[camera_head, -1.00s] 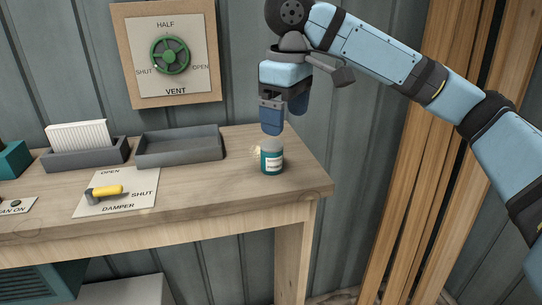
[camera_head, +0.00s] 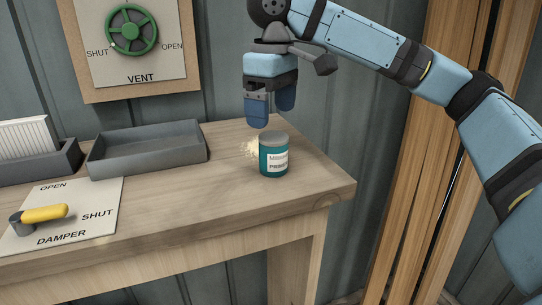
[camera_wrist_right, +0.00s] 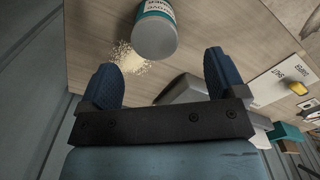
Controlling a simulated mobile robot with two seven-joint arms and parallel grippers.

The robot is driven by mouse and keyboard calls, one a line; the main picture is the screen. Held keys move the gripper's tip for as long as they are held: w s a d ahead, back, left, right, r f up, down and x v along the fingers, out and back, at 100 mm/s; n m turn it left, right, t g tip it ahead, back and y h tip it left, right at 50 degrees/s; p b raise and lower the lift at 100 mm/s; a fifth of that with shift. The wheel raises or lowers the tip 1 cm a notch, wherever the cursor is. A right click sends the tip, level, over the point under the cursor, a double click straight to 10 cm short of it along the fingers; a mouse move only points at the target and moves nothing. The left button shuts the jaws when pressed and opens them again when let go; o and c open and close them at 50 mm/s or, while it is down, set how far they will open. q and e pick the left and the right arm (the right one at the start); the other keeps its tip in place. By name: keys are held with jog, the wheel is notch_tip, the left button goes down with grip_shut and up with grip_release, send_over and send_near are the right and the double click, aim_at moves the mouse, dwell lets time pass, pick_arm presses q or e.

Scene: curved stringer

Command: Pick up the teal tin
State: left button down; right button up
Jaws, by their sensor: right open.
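The teal tin (camera_head: 273,158) stands upright near the right end of the wooden bench, with a grey lid and a white label. It also shows in the right wrist view (camera_wrist_right: 155,28), at the top, beyond the fingertips. My right gripper (camera_head: 271,113) points down just above and behind the tin in the head view. Its two blue fingers are apart with nothing between them, as the right wrist view (camera_wrist_right: 160,75) also shows. My left gripper is not in view.
A pale crumbly spill (camera_head: 250,147) lies beside the tin. An empty grey tray (camera_head: 150,158) is to the left, with a yellow-handled damper lever (camera_head: 45,213) in front of it. A green vent wheel (camera_head: 131,29) is on the wall. The bench's right edge is close to the tin.

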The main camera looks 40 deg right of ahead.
aim_at(273, 137)
notch_tip(273, 137, down, 4)
jog(key=shift+f, duration=0.15)
jog(key=shift+w+d+f, duration=0.1)
jog(key=shift+d+f, duration=0.1)
jog(key=shift+f, duration=1.15)
jog(key=shift+d+f, duration=0.15)
jog(key=shift+f, duration=1.15)
jog(key=c, duration=1)
jog(key=shift+c, duration=0.4)
jog(key=shift+r, duration=0.15)
